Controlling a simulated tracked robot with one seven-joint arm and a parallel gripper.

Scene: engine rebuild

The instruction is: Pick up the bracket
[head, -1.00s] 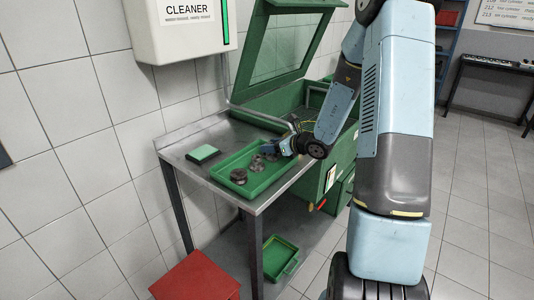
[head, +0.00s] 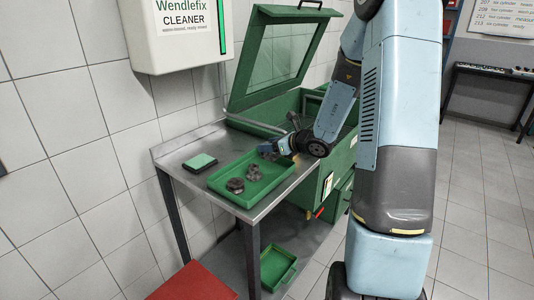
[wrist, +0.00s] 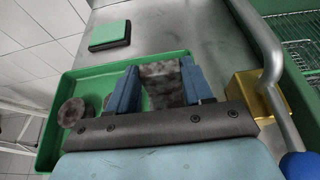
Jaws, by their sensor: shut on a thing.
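My gripper (wrist: 158,78) is shut on the bracket (wrist: 163,88), a dark grey, mottled piece gripped between the two blue fingers in the wrist view. In the head view my gripper (head: 269,150) is over the far right end of the green tray (head: 218,192). The bracket is too small to make out clearly there. Its lower part is hidden by the gripper in the wrist view.
Two dark round parts (head: 235,185) (head: 252,174) lie in the tray. A green-topped pad (head: 199,163) lies on the metal bench to its left. A brass-coloured block (wrist: 256,98) is right of my gripper. The green washer's lid (head: 275,60) stands open behind.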

